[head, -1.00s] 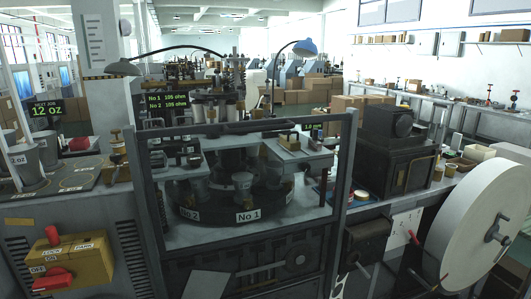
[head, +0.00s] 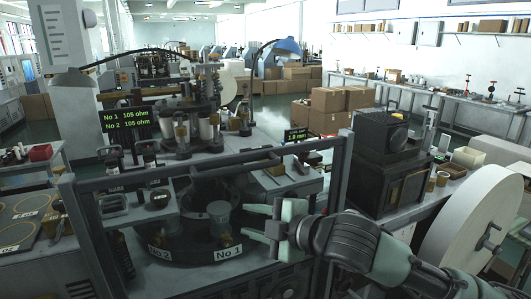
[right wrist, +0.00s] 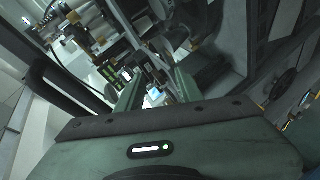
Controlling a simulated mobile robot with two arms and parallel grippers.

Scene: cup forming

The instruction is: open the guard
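The guard (head: 334,190) is a grey upright frame around a clear panel, in front of the round cup-forming table (head: 185,250) marked No 1 and No 2. It stands down across the machine's front. A dark handle (head: 235,166) runs along its top bar. My right gripper (head: 245,222) comes in from the lower right, below the handle, fingers pointing left. The fingers are apart with nothing between them. They also show apart in the right wrist view (right wrist: 158,88), beside a dark slanting bar (right wrist: 72,88) that may be part of the guard. My left gripper is out of view.
A black box-shaped unit (head: 384,160) stands right of the guard, with a large pale reel (head: 470,225) at the far right. A worktop with cups lies left.

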